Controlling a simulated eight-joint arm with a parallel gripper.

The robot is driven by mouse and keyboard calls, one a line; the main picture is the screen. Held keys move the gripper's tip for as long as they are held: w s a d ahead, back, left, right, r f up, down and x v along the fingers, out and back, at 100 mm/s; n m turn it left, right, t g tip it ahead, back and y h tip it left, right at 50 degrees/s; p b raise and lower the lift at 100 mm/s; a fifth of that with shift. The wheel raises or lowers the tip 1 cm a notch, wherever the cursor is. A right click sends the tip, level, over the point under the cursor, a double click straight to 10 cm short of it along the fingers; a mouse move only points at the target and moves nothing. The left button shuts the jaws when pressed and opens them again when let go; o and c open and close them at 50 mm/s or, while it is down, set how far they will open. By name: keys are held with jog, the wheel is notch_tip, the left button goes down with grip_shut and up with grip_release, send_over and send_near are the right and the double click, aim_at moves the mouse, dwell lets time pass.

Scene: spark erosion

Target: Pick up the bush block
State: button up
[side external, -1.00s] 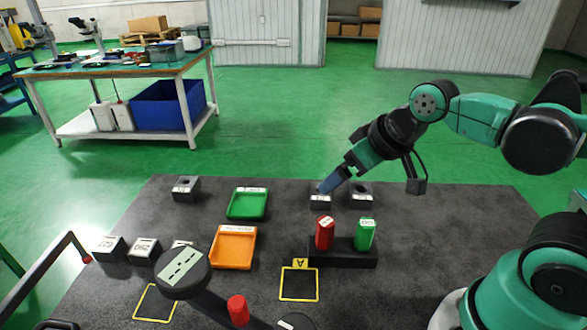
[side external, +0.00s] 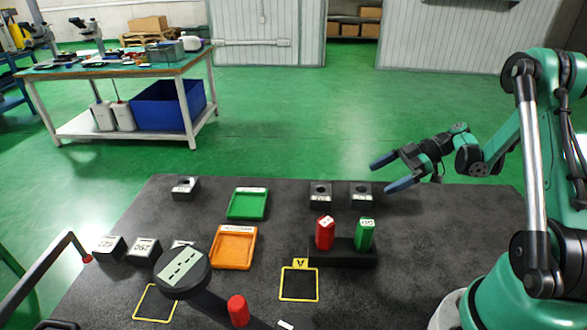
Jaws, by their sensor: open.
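Three dark grey blocks, each with a round hole in the top and a pale label on the front, stand on the black mat. One block (side external: 186,188) is at the back left. A middle block (side external: 320,196) and a right block (side external: 361,197) stand side by side at the back. The labels are too small to read, so I cannot tell which is the bush block. My gripper (side external: 380,177) is open and empty, with its blue fingers spread, up and to the right of the right block and apart from it.
A green tray (side external: 247,216) and an orange tray (side external: 233,262) lie left of centre. A black rack (side external: 345,257) holds a red piece (side external: 324,232) and a green piece (side external: 365,234). More labelled blocks (side external: 109,248) stand left. The mat's right side is clear.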

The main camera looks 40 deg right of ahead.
aim_at(357, 192)
jog(key=shift+s+d+f, duration=0.1)
jog(key=shift+s+f, duration=0.1)
jog(key=shift+f, duration=0.05)
jog(key=shift+w+a+f+n, duration=0.15)
jog(key=shift+a+f+n, duration=0.05)
jog(key=shift+n, duration=0.1)
jog(key=shift+x, duration=2.4)
jog(key=shift+r, duration=0.1)
jog(key=shift+c, duration=0.2)
jog(key=c, duration=1.4)
grip_shut()
jog(key=shift+r, duration=0.15)
